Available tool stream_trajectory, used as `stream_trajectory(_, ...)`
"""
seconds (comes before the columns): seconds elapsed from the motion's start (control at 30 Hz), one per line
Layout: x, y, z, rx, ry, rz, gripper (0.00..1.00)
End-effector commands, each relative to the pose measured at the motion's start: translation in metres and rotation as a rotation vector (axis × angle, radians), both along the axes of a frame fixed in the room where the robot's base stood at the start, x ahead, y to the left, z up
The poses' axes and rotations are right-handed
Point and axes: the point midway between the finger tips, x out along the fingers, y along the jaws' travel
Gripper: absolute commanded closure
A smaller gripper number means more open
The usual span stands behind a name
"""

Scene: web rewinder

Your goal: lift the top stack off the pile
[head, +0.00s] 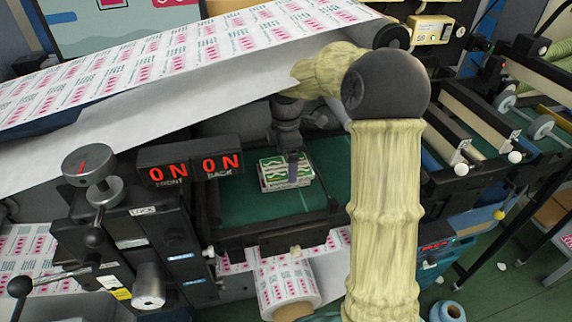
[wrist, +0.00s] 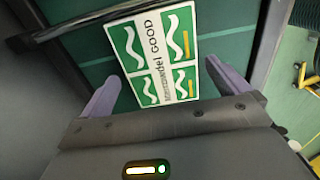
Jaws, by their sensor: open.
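The pile (head: 283,172) of flat printed stacks, white with green panels, lies on a green surface inside the machine in the head view. In the wrist view the top stack (wrist: 152,52) shows its green panels, white waves and lettering, and it lies slightly turned. My gripper (head: 293,165) is over the pile, with a finger in front of it. In the wrist view my gripper (wrist: 172,90) is open, its two purple fingers apart on either side of the stack's near end. I cannot tell whether the fingers touch it or how deep they reach.
The green surface (head: 237,205) around the pile is bare, with dark rails along its edges. A printed web (head: 180,62) slopes above on the left. Two ON displays (head: 192,167) and a LOCK knob (head: 92,166) stand left of the pile. A printed roll (head: 287,285) lies below.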

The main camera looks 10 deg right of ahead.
Motion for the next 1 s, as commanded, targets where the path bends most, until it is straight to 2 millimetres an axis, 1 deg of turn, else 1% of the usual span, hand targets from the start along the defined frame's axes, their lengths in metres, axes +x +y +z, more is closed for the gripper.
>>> stream_trajectory(0.1,-0.001,0.0,-0.012,0.0,0.001,0.0,0.0)
stream_trajectory(0.2,-0.001,0.0,-0.017,0.0,0.0,0.0,0.0)
stream_trajectory(0.67,0.0,0.0,-0.016,0.0,-0.001,0.0,0.0)
stream_trajectory(0.77,0.0,0.0,-0.016,0.0,-0.001,0.0,0.18)
stream_trajectory(0.8,0.0,0.0,-0.016,0.0,-0.001,0.0,0.26)
stream_trajectory(0.9,0.0,0.0,-0.016,0.0,-0.002,0.0,0.42)
stream_trajectory(1.0,0.0,0.0,-0.016,0.0,-0.002,0.0,0.42)
